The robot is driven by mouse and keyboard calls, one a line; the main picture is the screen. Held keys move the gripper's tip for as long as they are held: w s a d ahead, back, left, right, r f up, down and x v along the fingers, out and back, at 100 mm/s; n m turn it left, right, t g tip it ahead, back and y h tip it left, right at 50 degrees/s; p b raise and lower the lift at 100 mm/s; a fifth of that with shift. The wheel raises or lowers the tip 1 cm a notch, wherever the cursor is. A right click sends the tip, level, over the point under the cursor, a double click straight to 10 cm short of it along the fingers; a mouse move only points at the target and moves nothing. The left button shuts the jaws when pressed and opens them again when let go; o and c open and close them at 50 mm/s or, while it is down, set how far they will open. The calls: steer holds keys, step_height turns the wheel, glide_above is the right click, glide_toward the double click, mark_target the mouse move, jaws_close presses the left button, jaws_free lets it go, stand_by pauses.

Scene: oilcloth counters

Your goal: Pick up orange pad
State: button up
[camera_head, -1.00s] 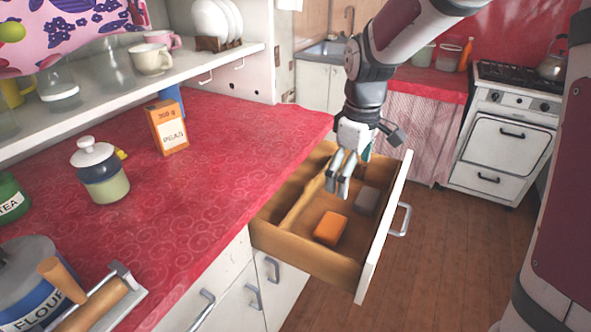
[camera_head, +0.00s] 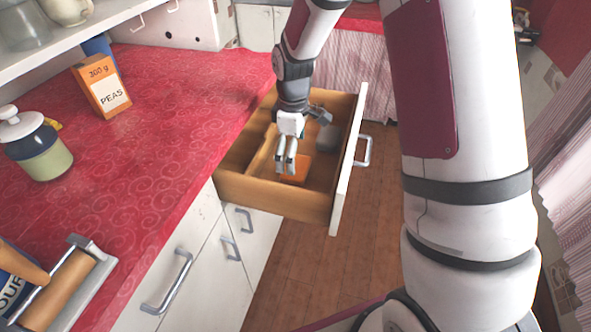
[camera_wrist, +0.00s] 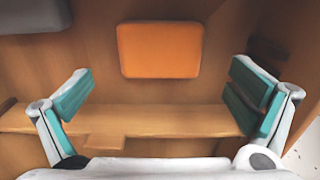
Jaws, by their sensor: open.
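The orange pad (camera_head: 298,169) lies flat on the floor of the open wooden drawer (camera_head: 270,198). In the wrist view the orange pad (camera_wrist: 159,50) is a rounded rectangle, beyond and between the fingertips. My gripper (camera_head: 286,166) points down into the drawer, above and just left of the pad, and partly hides it in the head view. In the wrist view my gripper (camera_wrist: 160,98) is open, its teal finger pads wide apart with nothing between them.
A grey pad (camera_head: 327,138) lies farther back in the drawer. A wooden divider (camera_wrist: 150,120) runs along the drawer near the pad. The drawer front (camera_head: 347,160) is at the right. The red counter (camera_head: 150,150) with a PEAS box (camera_head: 101,87) is at the left.

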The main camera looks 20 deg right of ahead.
mark_target(303, 163)
steer(key=f, duration=0.5)
steer(key=shift+s+d, duration=0.2)
steer(key=shift+d, duration=0.05)
steer(key=c, duration=1)
